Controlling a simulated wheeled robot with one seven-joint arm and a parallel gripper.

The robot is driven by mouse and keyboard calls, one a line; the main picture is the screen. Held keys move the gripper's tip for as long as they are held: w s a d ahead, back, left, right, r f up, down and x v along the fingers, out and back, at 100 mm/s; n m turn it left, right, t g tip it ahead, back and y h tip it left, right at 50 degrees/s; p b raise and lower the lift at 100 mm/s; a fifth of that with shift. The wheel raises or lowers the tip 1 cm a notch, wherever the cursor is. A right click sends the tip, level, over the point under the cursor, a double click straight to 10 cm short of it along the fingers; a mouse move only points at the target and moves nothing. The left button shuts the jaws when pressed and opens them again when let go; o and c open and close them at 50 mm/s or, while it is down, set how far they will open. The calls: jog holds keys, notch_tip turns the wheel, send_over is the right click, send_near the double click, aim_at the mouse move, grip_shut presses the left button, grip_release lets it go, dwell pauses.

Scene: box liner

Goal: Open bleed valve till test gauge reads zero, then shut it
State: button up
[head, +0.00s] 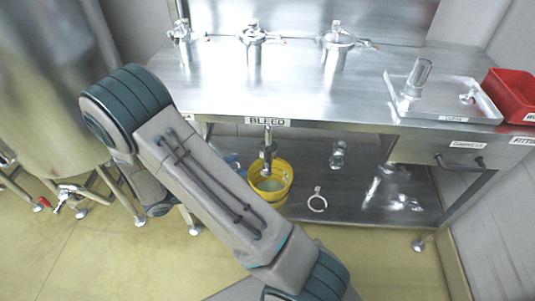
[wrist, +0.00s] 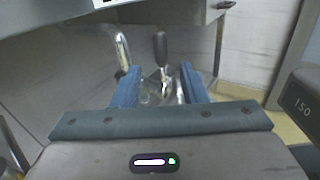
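The bleed valve (head: 268,148) hangs under the bench's front edge, below a label that seems to read "BLEED", above a yellow bucket (head: 286,186). In the wrist view its dark lever handle (wrist: 160,47) stands up, with shiny metal fittings below it. My gripper (wrist: 160,80) has two blue fingers apart, one each side of the lever and fittings; I cannot tell whether they touch. In the head view my gripper is mostly hidden behind my arm; a bit of blue shows left of the valve. No readable test gauge face shows.
A steel bench (head: 290,95) carries three metal fittings (head: 254,45) and a tray (head: 455,110). A red bin (head: 514,92) stands at the right. A lower shelf (head: 345,195) holds a ring and loose fittings. A large tank (head: 45,100) with a red-tipped valve stands left.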

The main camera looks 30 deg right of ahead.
aim_at(267, 154)
jog(key=d, duration=1)
jog(key=shift+s+d, duration=0.1)
jog(key=shift+d, duration=0.2)
grip_shut()
